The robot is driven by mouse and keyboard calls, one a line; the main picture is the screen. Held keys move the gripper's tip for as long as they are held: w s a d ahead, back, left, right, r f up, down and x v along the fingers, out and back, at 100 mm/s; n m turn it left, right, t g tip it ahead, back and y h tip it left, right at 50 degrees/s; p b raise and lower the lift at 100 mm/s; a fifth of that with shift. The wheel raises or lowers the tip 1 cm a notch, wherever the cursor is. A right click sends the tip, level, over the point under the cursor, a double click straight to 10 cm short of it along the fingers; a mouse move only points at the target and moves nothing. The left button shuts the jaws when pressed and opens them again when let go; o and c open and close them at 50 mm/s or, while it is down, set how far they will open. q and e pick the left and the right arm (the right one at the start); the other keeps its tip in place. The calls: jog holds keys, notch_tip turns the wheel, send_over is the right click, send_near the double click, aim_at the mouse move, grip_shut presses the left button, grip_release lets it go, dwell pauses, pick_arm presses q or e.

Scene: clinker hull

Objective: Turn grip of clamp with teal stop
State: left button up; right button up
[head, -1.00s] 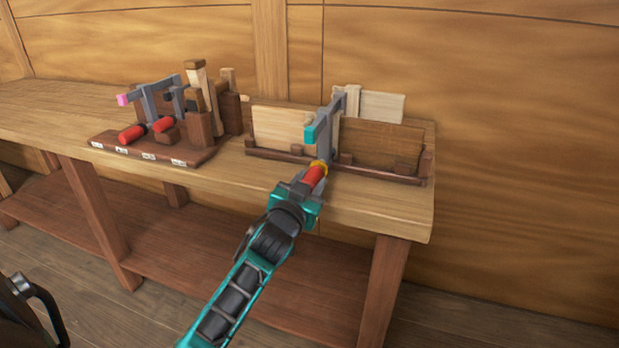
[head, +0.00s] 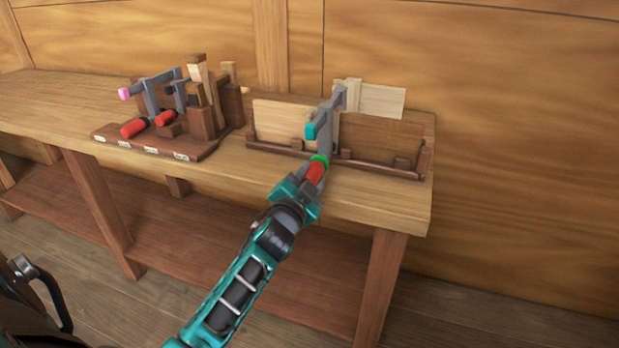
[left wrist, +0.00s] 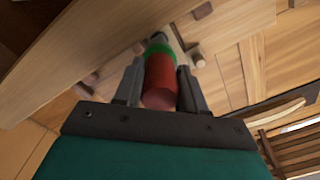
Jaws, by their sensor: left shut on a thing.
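The clamp with the teal stop (head: 311,131) has a grey bar (head: 325,128) that stands at the planks on the right part of the bench. Its red grip (head: 318,172) points down toward me and has a green ring (head: 319,160) at its upper end. My left gripper (head: 308,182) is shut on the red grip. In the left wrist view the red grip (left wrist: 160,80) lies between the two grey fingers of my left gripper (left wrist: 160,92), with the green ring (left wrist: 158,49) beyond them. My right gripper is not in view.
A dark wooden rack (head: 160,143) at the left of the bench (head: 235,172) holds other clamps with red grips, one with a pink stop (head: 125,93). Pale planks (head: 283,124) and a brown board (head: 381,142) stand in a low holder around the clamp. The bench top between is clear.

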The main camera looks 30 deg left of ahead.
pick_arm(q)
jog(key=o, duration=1.1)
jog(key=shift+c, duration=0.2)
jog(key=v, duration=1.3)
